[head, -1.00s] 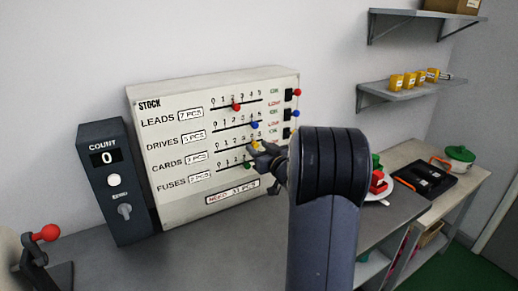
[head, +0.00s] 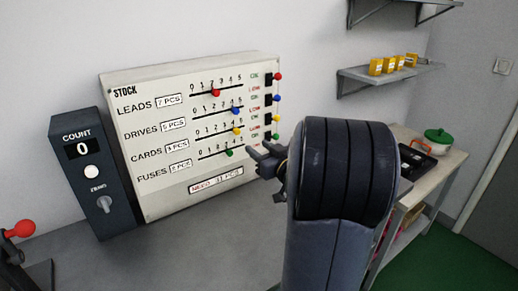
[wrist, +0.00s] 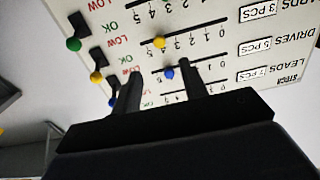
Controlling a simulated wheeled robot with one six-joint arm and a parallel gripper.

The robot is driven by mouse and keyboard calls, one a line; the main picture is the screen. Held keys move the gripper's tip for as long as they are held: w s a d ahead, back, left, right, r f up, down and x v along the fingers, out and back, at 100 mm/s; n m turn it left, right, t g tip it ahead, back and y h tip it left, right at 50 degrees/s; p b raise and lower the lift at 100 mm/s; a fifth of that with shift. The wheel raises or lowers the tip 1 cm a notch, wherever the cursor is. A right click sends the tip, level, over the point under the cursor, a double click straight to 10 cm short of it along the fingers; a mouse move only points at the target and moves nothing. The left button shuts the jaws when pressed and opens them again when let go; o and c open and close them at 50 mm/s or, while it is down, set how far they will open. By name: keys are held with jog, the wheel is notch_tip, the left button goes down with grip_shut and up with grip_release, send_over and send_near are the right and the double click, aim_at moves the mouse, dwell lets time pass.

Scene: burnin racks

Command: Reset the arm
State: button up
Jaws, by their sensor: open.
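My gripper (head: 264,154) is open and empty in front of the stock panel (head: 165,200), near its lower right side in the head view. The panel has a red slider knob (head: 215,92), a blue one (head: 236,110), a yellow one (head: 237,130) and a green one (head: 229,152). In the wrist view the panel is upside down; my gripper's two dark fingers (wrist: 160,80) point at it. The blue slider knob (wrist: 169,73) shows between them, and the yellow slider knob (wrist: 159,43) shows beyond.
Coloured toggles (head: 277,98) line the panel's right edge. A dark count box (head: 100,200) reading 0 stands left of it. A red-knobbed lever (head: 18,230) is at the lower left. A wall shelf (head: 360,80) holds yellow containers. A side bench carries a green pot (head: 438,136).

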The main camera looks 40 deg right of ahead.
aim_at(236, 133)
jog(key=shift+w, duration=0.1)
jog(key=w+p, duration=0.2)
jog(key=w, duration=0.9)
jog(key=shift+s+a, duration=0.15)
jog(key=shift+a, duration=0.05)
